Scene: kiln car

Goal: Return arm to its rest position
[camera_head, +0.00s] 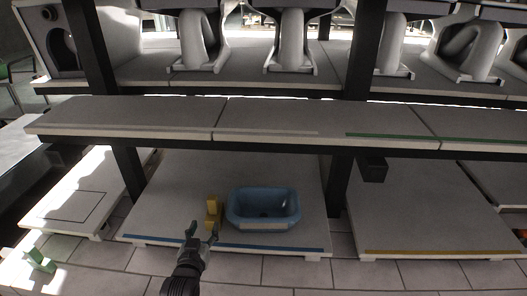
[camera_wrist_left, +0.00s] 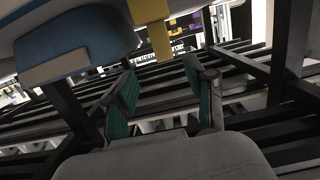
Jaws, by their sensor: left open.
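My left gripper (camera_head: 203,236) is open and empty in the head view, low at the front edge of the lower deck. In the left wrist view its two green-padded fingers (camera_wrist_left: 165,95) stand apart with nothing between them. A blue basin (camera_head: 263,207) sits on the lower deck just right of the gripper, and its blue side also shows at the upper left of the wrist view (camera_wrist_left: 70,45). A small yellow block piece (camera_head: 213,212) stands beside the basin, just beyond the fingertips; it also shows yellow in the wrist view (camera_wrist_left: 148,10). My right gripper is not in view.
The lower deck (camera_head: 165,190) has bare room left of the yellow piece. A middle shelf (camera_head: 280,118) runs above it on dark posts (camera_head: 340,185). White ceramic pieces (camera_head: 292,45) stand on the upper shelf. A green object (camera_head: 40,260) lies on the tiled floor at left.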

